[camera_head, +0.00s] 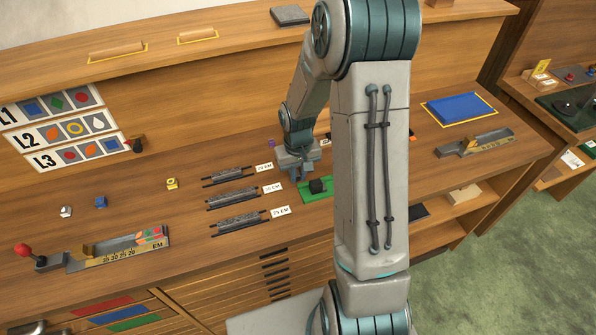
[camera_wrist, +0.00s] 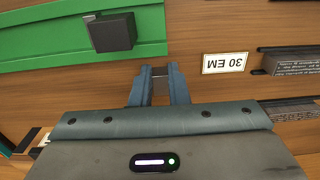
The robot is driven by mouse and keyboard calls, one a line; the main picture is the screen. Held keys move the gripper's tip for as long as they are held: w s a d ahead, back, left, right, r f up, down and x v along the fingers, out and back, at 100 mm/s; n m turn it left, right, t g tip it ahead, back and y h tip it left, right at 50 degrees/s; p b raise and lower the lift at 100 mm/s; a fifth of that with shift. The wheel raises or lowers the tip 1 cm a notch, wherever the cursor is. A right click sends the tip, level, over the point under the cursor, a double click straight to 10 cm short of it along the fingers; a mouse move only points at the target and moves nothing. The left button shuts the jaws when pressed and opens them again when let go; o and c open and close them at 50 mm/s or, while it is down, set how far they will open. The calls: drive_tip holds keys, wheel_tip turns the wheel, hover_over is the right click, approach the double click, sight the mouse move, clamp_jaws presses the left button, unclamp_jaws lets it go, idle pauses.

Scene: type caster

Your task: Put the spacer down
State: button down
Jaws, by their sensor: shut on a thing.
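My gripper (camera_head: 300,173) is above the wooden bench, just behind the green plate in the head view. In the wrist view its two blue-grey fingers (camera_wrist: 159,88) are shut on a small grey piece, the spacer (camera_wrist: 160,72). Only the end of the spacer shows between the fingertips; the rest is hidden. I cannot tell whether it touches the bench. The green plate (camera_wrist: 60,42) carries a dark block (camera_wrist: 112,32); it also shows in the head view, partly behind my arm.
A label reading 30 EM (camera_wrist: 225,63) lies beside the gripper. Several racks of grey type (camera_head: 232,196) stand to the left. A blue tray (camera_head: 460,108) lies right.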

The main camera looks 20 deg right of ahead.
sight(298, 176)
drive_tip(key=shift+f, duration=0.25)
drive_tip(key=c, duration=1.4)
unclamp_jaws()
drive_tip(key=shift+r, duration=0.1)
wheel_tip(298, 176, up, 11)
drive_tip(key=b, duration=0.1)
drive_tip(key=s+a+r+t, duration=0.1)
drive_tip(key=s+a+r, duration=0.1)
drive_tip(key=s+r, duration=0.3)
drive_tip(key=s+a+r+t, duration=0.2)
drive_tip(key=s+r, duration=0.3)
drive_tip(key=s, duration=0.7)
drive_tip(key=shift+s+r+t, duration=0.3)
drive_tip(key=shift+s, duration=0.1)
drive_tip(key=shift+s+a, duration=0.1)
drive_tip(key=shift+s, duration=0.25)
drive_tip(key=shift+c, duration=0.3)
